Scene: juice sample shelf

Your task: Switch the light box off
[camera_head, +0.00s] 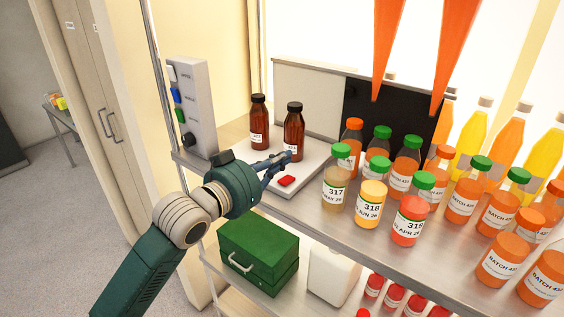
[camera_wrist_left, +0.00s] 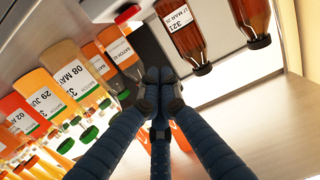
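The light box seems to be the white base (camera_head: 309,187) with a half white, half black back panel (camera_head: 306,96). A red switch (camera_head: 287,181) sits on the base's front; it also shows at the top of the wrist view (camera_wrist_left: 127,14). Two brown bottles, a left one (camera_head: 259,122) and a right one (camera_head: 294,130), stand on the base. My left gripper (camera_head: 279,163) is just left of the red switch, above the base's front edge, apparently not touching it. In the wrist view its fingertips (camera_wrist_left: 160,86) are together with nothing between them. My right gripper is out of view.
A grey control panel (camera_head: 197,105) with coloured switches and a black knob stands at left. Several juice bottles, including a yellow one (camera_head: 371,204), crowd the shelf at right. Orange pointed shapes (camera_head: 386,45) hang above. A green box (camera_head: 258,256) sits below.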

